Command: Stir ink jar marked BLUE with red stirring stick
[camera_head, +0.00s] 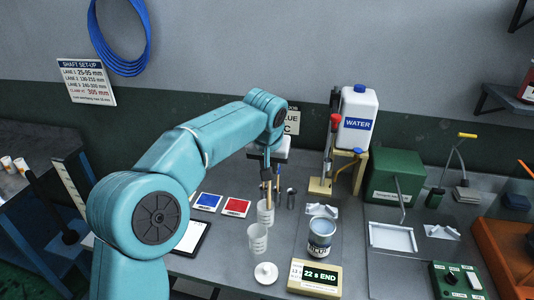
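My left gripper (268,172) hangs down from the teal arm at the middle of the counter. It is over a clear cup (265,212) with thin brown sticks (265,192) rising from it. I cannot tell whether the fingers touch a stick, and no red one can be made out. A jar (320,246) with a white-and-blue label stands upright to the right, apart from the gripper; its lettering is too small to read surely. Its top shows greyish. My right gripper is not in view.
A second clear cup (257,238) and a white lid (266,273) are left of the jar. A timer (315,278) reads "22 s END". A WATER bottle (357,119) and green box (393,177) stand behind.

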